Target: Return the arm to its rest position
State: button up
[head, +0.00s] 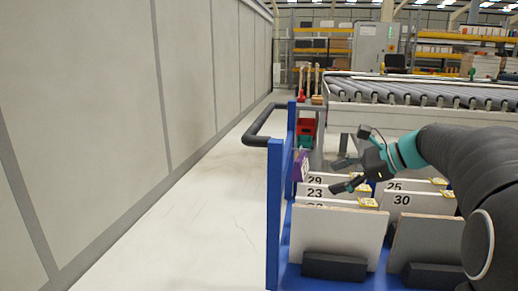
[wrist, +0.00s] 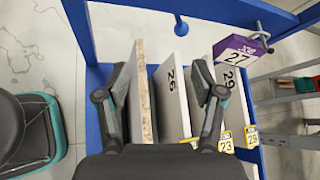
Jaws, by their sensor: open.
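My gripper (head: 338,176) is open in the head view, with its two fingers apart and pointing left above the numbered boards. In the wrist view my gripper (wrist: 163,82) also shows open with nothing gripped. Beneath it, between the fingers in the picture, are a board with a bare chipboard edge (wrist: 141,92) and a board marked 26 (wrist: 172,95). My dark arm reaches in from the right in the head view, bent and stretched over the cart.
A blue cart (head: 275,215) holds upright boards such as 23 (head: 318,194), 30 (head: 402,199) and 29 (wrist: 229,80). A purple tag marked 27 (wrist: 238,50) sits on its frame. A roller conveyor (head: 430,92) stands behind. The floor at left is clear beside a wall (head: 100,90).

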jog(key=s+a+f+n+h, duration=0.1)
jog(key=s+f+n+h, duration=0.2)
jog(key=s+n, duration=0.3)
jog(key=s+a+f+n+h, duration=0.1)
jog(key=s+f+n+h, duration=0.2)
jog(key=s, duration=1)
jog(key=s+a+f+n+h, duration=0.1)
jog(key=s+f+n+h, duration=0.3)
jog(key=s+f+n, duration=0.4)
jog(key=shift+s+a+f+n, duration=0.15)
jog(key=shift+s+a+n, duration=0.15)
jog(key=shift+s+n, duration=0.6)
jog(key=shift+w, duration=0.15)
jog(key=shift+c, duration=0.3)
